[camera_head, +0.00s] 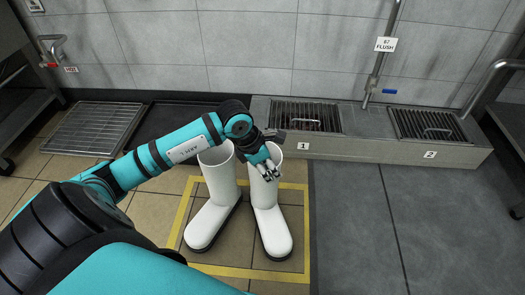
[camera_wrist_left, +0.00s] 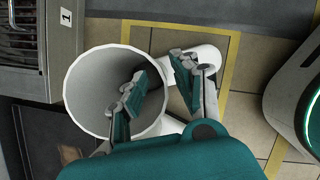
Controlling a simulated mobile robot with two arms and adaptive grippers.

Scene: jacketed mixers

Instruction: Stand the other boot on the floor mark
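Two white boots with dark soles stand upright side by side inside the yellow floor mark (camera_head: 308,225) in the head view. The left boot (camera_head: 212,212) has its toe close to the mark's left edge. The right boot (camera_head: 270,225) has its toe near the mark's front edge. My left gripper (camera_head: 268,172) is at the right boot's top. In the left wrist view, the gripper (camera_wrist_left: 158,72) is open, one finger inside this boot's shaft (camera_wrist_left: 88,75) and one outside, with the rim between them and a gap showing. My right gripper is not in view.
A low grey ledge with grated basins, labelled 1 (camera_head: 303,146) and 2 (camera_head: 430,154), runs behind and right of the boots. A floor grate (camera_head: 92,128) lies at the back left. Clear grey floor (camera_head: 365,235) lies to the right.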

